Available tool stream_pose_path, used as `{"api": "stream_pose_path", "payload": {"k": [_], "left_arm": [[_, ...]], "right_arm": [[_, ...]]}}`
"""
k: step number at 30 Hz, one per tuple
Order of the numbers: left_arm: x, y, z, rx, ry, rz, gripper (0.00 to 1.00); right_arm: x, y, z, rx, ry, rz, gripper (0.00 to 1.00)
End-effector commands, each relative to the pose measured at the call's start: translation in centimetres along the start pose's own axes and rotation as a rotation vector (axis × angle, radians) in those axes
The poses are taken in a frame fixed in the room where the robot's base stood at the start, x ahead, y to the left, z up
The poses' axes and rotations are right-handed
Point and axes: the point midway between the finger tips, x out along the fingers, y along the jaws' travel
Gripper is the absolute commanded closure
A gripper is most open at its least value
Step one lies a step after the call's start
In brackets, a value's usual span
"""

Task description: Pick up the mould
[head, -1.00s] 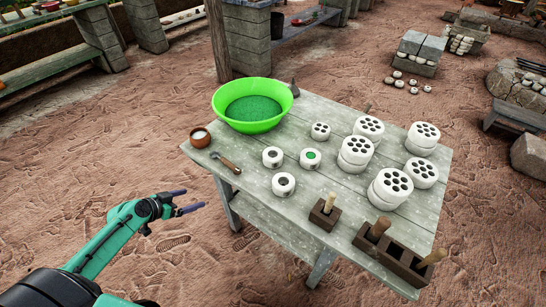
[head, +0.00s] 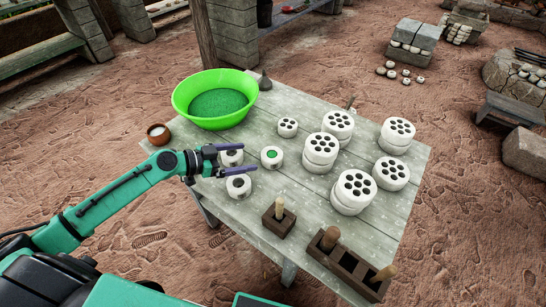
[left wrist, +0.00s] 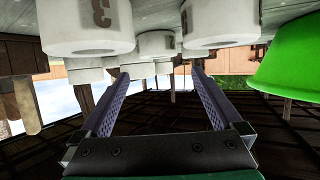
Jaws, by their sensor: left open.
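I cannot tell for sure which thing is the mould. A small dark block with an upright wooden peg (head: 278,220) and a longer dark block with two pegs (head: 345,266) stand along the table's front edge. Small white round pieces with dark tops stand at the table's left; one (head: 238,187) is just below my left gripper (head: 234,159), another is partly behind its fingers. My left gripper is open and empty at the table's left edge. The left wrist view, upside down, shows its parted fingers (left wrist: 158,80) and white pieces (left wrist: 88,28) near them. My right gripper is out of view.
A white piece with a green top (head: 272,157) is right of the gripper. Larger holed white cylinders (head: 354,190), some stacked, fill the right half.

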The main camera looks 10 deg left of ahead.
Motion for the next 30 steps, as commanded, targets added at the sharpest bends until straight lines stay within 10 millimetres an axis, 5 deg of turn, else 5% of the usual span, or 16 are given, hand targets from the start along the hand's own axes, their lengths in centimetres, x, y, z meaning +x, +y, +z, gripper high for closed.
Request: {"api": "stream_pose_path", "payload": {"k": [15,22,29,30], "left_arm": [[8.4,0.3,-0.1,-0.002,0.003,0.001,0.00],[8.8,0.4,0.2,-0.001,0.000,0.001,0.00],[8.8,0.3,0.2,-0.001,0.000,0.001,0.84],[8.8,0.3,0.2,0.000,0.002,0.000,0.85]], "right_arm": [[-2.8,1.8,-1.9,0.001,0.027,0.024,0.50],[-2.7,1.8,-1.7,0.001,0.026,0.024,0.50],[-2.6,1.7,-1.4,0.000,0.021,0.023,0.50],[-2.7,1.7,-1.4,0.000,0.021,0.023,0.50]]}}
